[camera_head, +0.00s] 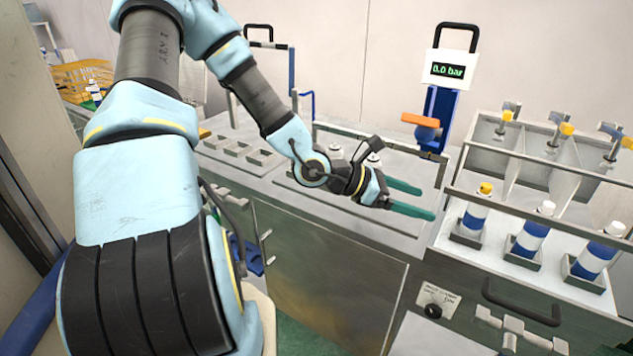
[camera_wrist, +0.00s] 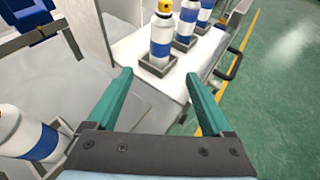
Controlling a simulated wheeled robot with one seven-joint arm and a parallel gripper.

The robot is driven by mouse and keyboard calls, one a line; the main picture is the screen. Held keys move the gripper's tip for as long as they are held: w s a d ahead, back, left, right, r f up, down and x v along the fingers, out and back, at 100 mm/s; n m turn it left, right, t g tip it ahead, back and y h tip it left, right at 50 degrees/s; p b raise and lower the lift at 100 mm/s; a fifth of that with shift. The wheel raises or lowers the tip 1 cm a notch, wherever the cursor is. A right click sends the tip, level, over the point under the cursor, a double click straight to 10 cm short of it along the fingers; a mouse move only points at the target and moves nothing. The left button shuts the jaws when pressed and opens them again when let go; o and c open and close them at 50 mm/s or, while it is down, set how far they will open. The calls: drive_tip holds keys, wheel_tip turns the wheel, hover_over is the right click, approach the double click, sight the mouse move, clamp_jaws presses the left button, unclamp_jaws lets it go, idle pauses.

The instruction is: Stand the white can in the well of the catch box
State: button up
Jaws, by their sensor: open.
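My gripper (camera_head: 426,201) is open and empty, its green fingers pointing right above the middle bench; they also show in the wrist view (camera_wrist: 158,78). A white can with a blue band (camera_wrist: 24,136) stands at the lower left of the wrist view, to the left of the fingers and in a low metal holder. In the head view, a white top (camera_head: 373,159) shows behind my gripper, its body mostly hidden. I cannot tell which is the task's white can. Three blue-banded cans stand in square wells at the right, one yellow-topped (camera_head: 474,219). I cannot tell which box is the catch box.
A metal rail (camera_head: 540,216) runs above the right-hand cans, with partitioned bays behind. A blue press with a "0.0 bar" display (camera_head: 448,70) stands at the back. Empty low wells (camera_head: 240,150) sit at the left of the bench. Bare bench (camera_wrist: 150,108) lies between the fingers.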

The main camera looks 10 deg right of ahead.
drive_tip(key=w+a+f+m+y, duration=0.1)
drive_tip(key=w+a+f+m+t+y, duration=0.1)
drive_tip(key=a+f, duration=0.1)
drive_tip(key=w+a+f+m+y, duration=0.1)
drive_tip(key=a, duration=0.1)
drive_tip(key=shift+a+f+t+y, duration=0.2)
drive_tip(key=shift+t+y, duration=0.2)
drive_tip(key=w+a+r+m+t+y, duration=0.15)
drive_tip(key=a+m+y, duration=0.3)
drive_tip(key=a, duration=0.55)
drive_tip(key=w+a+r+m+t+y, duration=0.1)
drive_tip(key=w+a+m+y, duration=0.3)
drive_tip(key=a, duration=0.6)
drive_tip(key=s+a+r+m+g+y, duration=0.1)
drive_tip(key=s+a+r+m, duration=0.5)
drive_tip(key=a, duration=0.1)
drive_tip(key=shift+s+r, duration=0.15)
drive_tip(key=shift+r, duration=0.25)
drive_tip(key=shift+m, duration=0.25)
drive_tip(key=shift+c, duration=0.2)
